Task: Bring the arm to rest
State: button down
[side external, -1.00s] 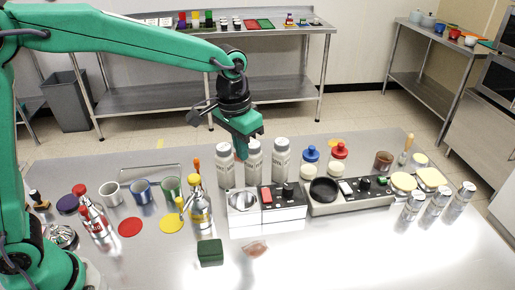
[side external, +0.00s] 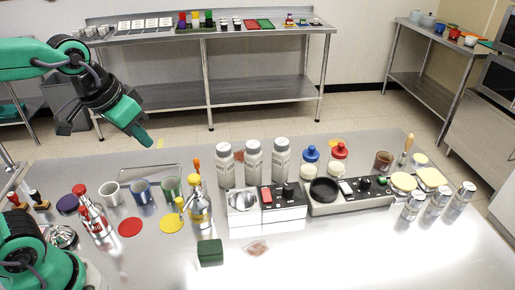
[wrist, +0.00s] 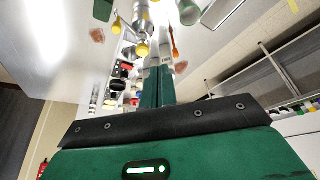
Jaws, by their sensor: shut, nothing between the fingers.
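My gripper (side external: 148,141) is green with a dark wrist. It is shut and empty, in the air over the back left of the steel table (side external: 330,262), apart from everything on it. In the wrist view its two green fingers (wrist: 158,86) lie together with nothing between them. The arm is folded back toward the left edge of the side view, and part of it is out of frame.
Mugs (side external: 142,190), a yellow-topped dispenser (side external: 198,208) and red-topped bottles (side external: 92,215) stand at the table's left. Grey-white bottles (side external: 253,162) stand mid-table behind a scale-like unit (side external: 283,205). A green block (side external: 210,252) lies in front. The front right is clear.

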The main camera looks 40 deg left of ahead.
jog(key=shift+n+t, duration=0.3)
jog(key=shift+t, duration=0.2)
jog(key=shift+s+a+f, duration=0.25)
jog(key=shift+s+a, duration=0.1)
jog(key=shift+s, duration=0.5)
jog(key=shift+s+a+f, duration=0.2)
jog(key=shift+s+a, duration=0.2)
jog(key=shift+s, duration=0.45)
jog(key=shift+s+a+f, duration=0.25)
jog(key=shift+s+a, duration=0.1)
jog(key=shift+s, duration=0.5)
